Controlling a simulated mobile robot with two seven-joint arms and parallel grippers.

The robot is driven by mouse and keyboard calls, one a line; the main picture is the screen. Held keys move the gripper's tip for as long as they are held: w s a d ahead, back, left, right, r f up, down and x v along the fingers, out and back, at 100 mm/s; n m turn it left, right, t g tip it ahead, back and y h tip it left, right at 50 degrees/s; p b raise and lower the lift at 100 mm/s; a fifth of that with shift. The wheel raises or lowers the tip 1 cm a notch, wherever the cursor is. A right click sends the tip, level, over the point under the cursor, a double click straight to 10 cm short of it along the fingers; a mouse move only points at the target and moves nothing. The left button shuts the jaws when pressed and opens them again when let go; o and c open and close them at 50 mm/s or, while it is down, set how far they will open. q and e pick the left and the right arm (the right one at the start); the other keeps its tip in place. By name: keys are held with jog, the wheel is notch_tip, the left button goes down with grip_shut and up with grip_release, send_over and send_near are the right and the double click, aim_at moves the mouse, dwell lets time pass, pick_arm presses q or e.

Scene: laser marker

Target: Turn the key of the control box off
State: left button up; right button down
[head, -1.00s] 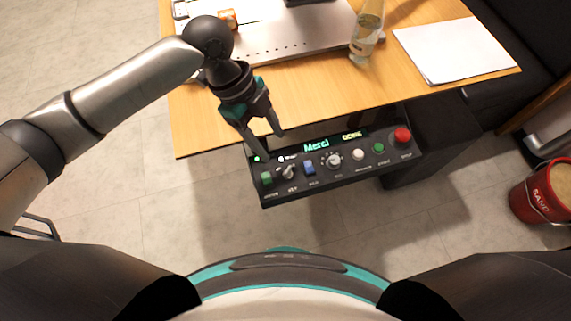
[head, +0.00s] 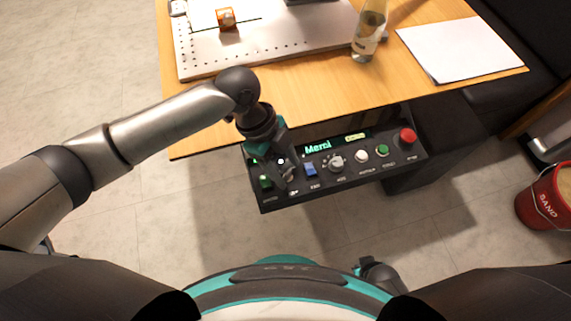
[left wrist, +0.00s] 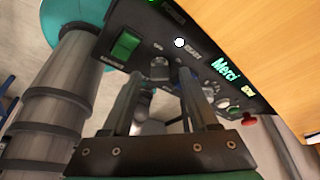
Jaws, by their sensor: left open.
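The dark control box (head: 330,187) hangs at the front edge of the wooden table, with a lit green "Merci" display. My left gripper (head: 284,184) is over its left end, fingers pointing down at the key switch, which it mostly hides in the head view. In the left wrist view the left gripper (left wrist: 160,92) is open, one finger on each side of the grey key switch (left wrist: 160,70). I cannot tell whether the fingers touch the key. The key's exact angle is unclear. My right gripper is not clearly in view.
A green switch (head: 265,182) is just left of the key and a blue switch (head: 310,170) just right. Further right are a knob (head: 336,163), buttons and a red button (head: 407,136). A bottle (head: 369,35) and white paper (head: 462,48) are on the table.

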pick_arm(q)
grip_shut()
dwell(0.4)
pick_arm(e)
jog(key=shift+s, duration=0.1)
